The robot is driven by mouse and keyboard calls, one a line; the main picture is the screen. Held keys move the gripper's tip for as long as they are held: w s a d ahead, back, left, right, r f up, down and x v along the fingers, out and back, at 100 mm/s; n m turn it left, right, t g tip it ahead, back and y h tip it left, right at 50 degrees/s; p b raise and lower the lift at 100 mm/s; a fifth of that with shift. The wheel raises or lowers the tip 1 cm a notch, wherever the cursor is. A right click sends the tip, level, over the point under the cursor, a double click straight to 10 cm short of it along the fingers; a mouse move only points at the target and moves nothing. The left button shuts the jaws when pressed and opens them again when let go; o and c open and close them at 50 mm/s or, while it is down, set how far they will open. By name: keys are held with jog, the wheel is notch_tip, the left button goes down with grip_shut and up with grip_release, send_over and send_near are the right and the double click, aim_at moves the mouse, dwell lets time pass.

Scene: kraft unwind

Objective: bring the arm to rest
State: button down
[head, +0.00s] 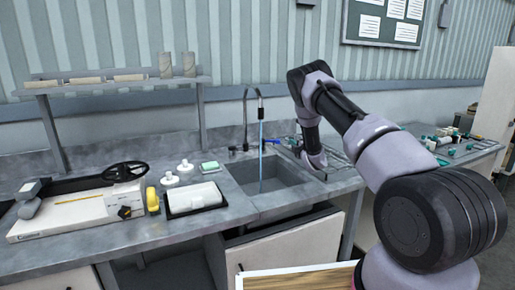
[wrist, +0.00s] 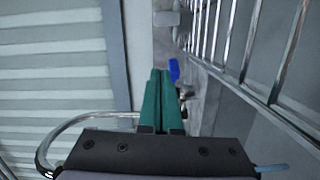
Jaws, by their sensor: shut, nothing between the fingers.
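My gripper (wrist: 160,73) shows in the wrist view with its two green fingers side by side and shut, nothing between them. In the head view my arm rises from the lower right, bends at the top, and its end hangs down by the back right of the sink (head: 262,208). The fingers are small there and hard to make out. A blue tap handle (wrist: 174,70) is just beyond the fingertips in the wrist view; I cannot tell whether they touch. The tap (head: 245,122) stands behind the sink, and a light blue stream (head: 261,158) runs from it into the basin.
A wire rack (wrist: 270,75) is close at the right in the wrist view. Small items crowd the right counter.

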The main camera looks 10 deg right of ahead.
jog(key=s+d+r+m+g+h, duration=0.1)
jog(key=s+d+r+m+h, duration=0.2)
jog(key=r, duration=0.5)
jog(key=d+r+m+h, duration=0.1)
jog(key=d+r+m, duration=0.1)
jog(key=r+m, duration=0.55)
jog(key=s+r+m+g, duration=0.4)
jog(key=s+r+m, duration=0.1)
jog(key=s+r, duration=0.9)
jog(key=s+a+r+m+g+y, duration=0.1)
jog(key=s+a+m+g, duration=0.1)
jog(key=s, duration=1.1)
jog(key=s+a+r+m+g+y, duration=0.1)
jog(key=s+a+m, duration=0.2)
jog(key=s, duration=1.1)
jog(key=s+a+r+m+g+y, duration=0.1)
jog(key=s+a, duration=0.3)
jog(key=s, duration=0.9)
jog(key=shift+s+a+m+g, duration=0.2)
jog(key=shift+s+m+g, duration=0.15)
jog(key=shift+m+g, duration=0.45)
